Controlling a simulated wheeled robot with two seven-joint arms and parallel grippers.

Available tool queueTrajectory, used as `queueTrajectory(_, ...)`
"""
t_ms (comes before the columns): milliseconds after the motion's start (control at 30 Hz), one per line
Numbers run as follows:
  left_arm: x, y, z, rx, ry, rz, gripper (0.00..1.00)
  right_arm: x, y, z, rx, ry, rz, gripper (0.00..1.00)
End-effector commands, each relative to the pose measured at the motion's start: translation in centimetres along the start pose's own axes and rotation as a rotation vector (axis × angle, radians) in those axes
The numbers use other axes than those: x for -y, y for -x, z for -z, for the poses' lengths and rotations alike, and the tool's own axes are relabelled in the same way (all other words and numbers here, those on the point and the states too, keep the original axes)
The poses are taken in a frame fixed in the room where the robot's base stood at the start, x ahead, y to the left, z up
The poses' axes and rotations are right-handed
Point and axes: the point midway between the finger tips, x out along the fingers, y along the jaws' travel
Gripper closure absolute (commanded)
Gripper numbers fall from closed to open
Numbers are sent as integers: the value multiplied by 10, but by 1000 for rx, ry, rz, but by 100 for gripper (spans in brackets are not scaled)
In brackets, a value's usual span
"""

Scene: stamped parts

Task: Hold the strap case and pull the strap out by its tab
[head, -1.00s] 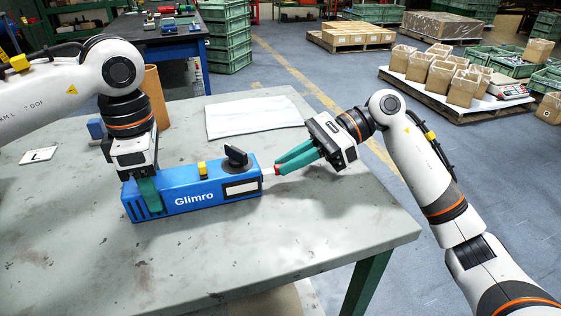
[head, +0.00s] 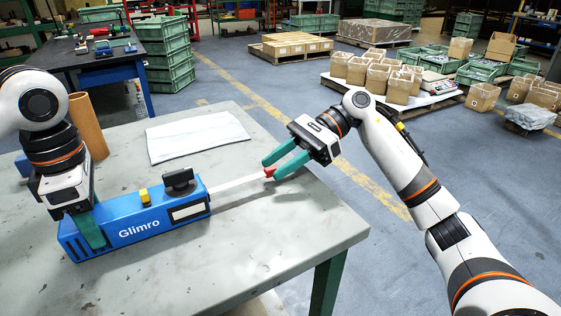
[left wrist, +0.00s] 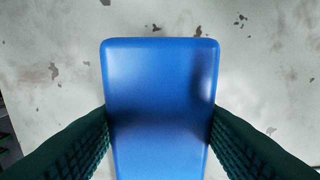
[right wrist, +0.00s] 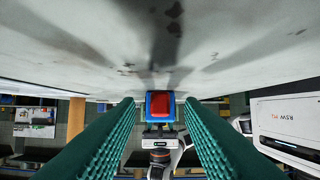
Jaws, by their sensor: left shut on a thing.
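The blue strap case (head: 135,222), marked Glimro, lies on the table with a black knob and a yellow button on top. My left gripper (head: 92,232) is shut on its left end; the left wrist view shows the blue case (left wrist: 160,100) between the fingers. A pale strap (head: 238,182) stretches out of the case's right end to a red tab (head: 269,172). My right gripper (head: 271,168) is open around the tab. In the right wrist view the red tab (right wrist: 160,104) sits between the spread fingertips, with gaps on both sides.
A white cloth or sheet (head: 195,136) lies on the grey table (head: 240,245) behind the case. A brown cylinder (head: 87,125) stands behind my left arm. The table's right edge is close to my right gripper.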

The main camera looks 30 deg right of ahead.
Motion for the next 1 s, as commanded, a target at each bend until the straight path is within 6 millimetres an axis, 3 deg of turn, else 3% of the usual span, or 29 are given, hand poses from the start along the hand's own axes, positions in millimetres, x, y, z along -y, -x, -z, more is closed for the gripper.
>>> queueTrajectory(267, 0, 0, 0, 2, 0, -1, 83, 0, 8, 0, 2, -1, -1, 65)
queueTrajectory(700, 0, 0, 0, 1, 0, -1, 83, -1, 94, 0, -1, -1, -3, 65)
queueTrajectory(1000, 0, 0, 0, 1, -1, -1, 83, 0, 120, 0, 0, 0, 0, 65)
